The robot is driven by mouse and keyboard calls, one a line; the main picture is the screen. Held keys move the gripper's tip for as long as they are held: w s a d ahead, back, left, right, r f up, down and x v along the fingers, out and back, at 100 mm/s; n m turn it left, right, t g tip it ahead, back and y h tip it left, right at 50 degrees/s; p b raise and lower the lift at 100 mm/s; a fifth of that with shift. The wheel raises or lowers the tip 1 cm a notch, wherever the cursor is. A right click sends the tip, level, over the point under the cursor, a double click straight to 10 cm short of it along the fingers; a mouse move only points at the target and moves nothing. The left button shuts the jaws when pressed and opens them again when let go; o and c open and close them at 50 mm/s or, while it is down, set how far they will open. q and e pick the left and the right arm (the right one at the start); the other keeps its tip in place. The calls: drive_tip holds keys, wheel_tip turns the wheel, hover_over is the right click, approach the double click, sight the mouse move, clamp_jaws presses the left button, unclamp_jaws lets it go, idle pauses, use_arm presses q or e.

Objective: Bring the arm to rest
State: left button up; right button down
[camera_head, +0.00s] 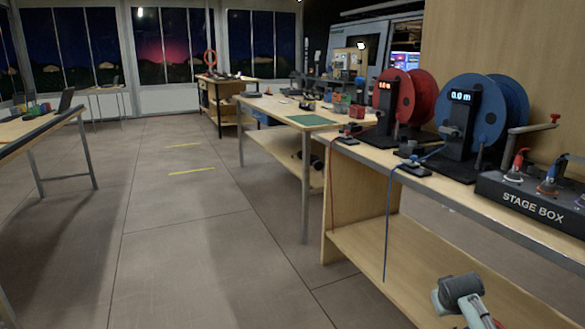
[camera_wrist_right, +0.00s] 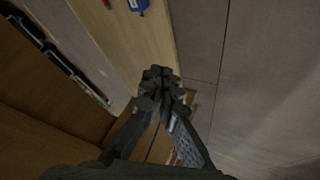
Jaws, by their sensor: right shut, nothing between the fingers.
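My right gripper (camera_wrist_right: 161,88) is in the middle of the right wrist view. Its dark fingers meet at the tips and hold nothing. A wooden surface lies beyond the fingertips on one side and grey floor on the other. In the head view, part of my right arm (camera_head: 462,296) shows at the lower right, in front of the wooden bench's lower shelf (camera_head: 400,255). I cannot make out the right gripper's fingers there. My left gripper is in neither view.
The bench at right holds a red cable reel (camera_head: 391,104), a blue cable reel (camera_head: 476,108) and a stage box (camera_head: 530,195). A blue cable (camera_head: 387,225) hangs over its front edge. A table with a green mat (camera_head: 311,120) stands beyond. The floor (camera_head: 180,240) at centre-left is clear.

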drive_tip(key=s+a+f+g+y, duration=0.1)
drive_tip(key=s+a+f, duration=0.2)
drive_tip(key=s, duration=0.8)
drive_tip(key=s+a+f+g, duration=0.1)
drive_tip(key=s+a+f, duration=0.3)
drive_tip(key=s+f, duration=0.3)
drive_tip(key=s+a+f+g+y, duration=0.1)
drive_tip(key=s+a+f, duration=0.3)
drive_tip(key=s, duration=1.2)
drive_tip(key=shift+s+a+f+n+g+y, duration=0.25)
drive_tip(key=shift+s+f+n+g+y, duration=0.1)
drive_tip(key=shift+f+n, duration=0.1)
